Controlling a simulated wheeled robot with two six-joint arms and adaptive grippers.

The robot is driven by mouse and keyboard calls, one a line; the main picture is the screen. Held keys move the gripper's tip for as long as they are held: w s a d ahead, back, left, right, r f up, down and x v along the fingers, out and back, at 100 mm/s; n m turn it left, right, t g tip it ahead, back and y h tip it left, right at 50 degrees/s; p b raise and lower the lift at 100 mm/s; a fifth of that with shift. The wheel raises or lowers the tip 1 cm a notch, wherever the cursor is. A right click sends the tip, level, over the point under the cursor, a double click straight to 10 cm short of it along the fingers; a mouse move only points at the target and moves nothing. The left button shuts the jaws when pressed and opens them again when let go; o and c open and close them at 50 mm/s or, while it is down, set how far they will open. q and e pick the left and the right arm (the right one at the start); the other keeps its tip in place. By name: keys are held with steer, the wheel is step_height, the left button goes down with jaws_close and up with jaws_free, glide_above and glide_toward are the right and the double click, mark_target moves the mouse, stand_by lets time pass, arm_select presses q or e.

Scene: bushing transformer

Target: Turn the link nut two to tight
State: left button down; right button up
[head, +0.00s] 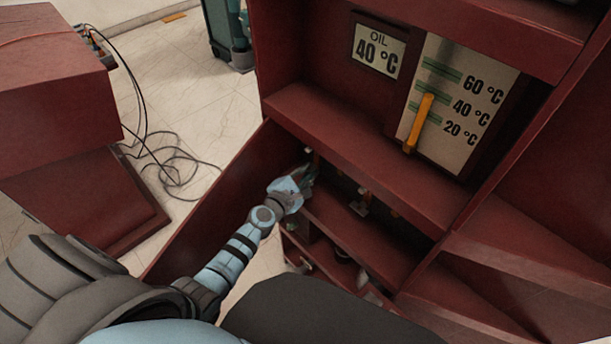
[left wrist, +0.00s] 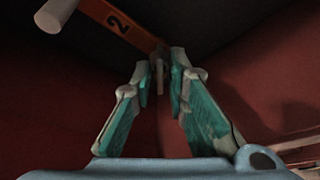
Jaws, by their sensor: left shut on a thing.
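The orange link marked "2" (left wrist: 118,26) runs across the top of the left wrist view. The link nut two (left wrist: 159,76) shows as a small grey piece at the link's right end. My left gripper (left wrist: 161,68) has its teal-padded fingers on both sides of it and is shut on it. The fingertips hide part of the nut. In the head view my left gripper (head: 306,176) reaches into the left end of the open compartment in the dark red cabinet (head: 350,132), where the nut is too small to make out. My right gripper is not in view.
A pale peg (left wrist: 53,15) stands out at the upper left of the left wrist view. Another link fitting (head: 361,202) sits farther right in the compartment. Above are an oil display (head: 377,50) and a temperature scale (head: 452,105). Loose cables (head: 172,165) lie on the floor.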

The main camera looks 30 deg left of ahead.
arm_select(q)
steer(key=m+b, duration=0.1)
steer(key=b, duration=0.1)
steer(key=m+t+y+b, duration=0.1)
steer(key=m+b, duration=0.1)
steer(key=m+t+b, duration=0.1)
steer(key=b, duration=0.2)
steer(key=shift+f+m+y, duration=0.25)
steer(key=shift+m+y, duration=0.05)
steer(key=shift+m, duration=0.1)
steer(key=shift+r+m+t+b, duration=0.2)
steer(key=shift+m+t+b, duration=0.3)
steer(key=shift+m+b, duration=0.45)
steer(key=shift+b, duration=0.35)
steer(key=shift+w+r, duration=0.1)
steer(key=shift+r, duration=0.1)
steer(key=c, duration=1.8)
jaws_free()
steer(key=shift+w+f, duration=0.1)
steer(key=shift+f, duration=0.15)
steer(key=shift+s+f, duration=0.15)
steer(key=shift+s, duration=0.25)
steer(key=s, duration=1.1)
steer(key=shift+d, duration=0.35)
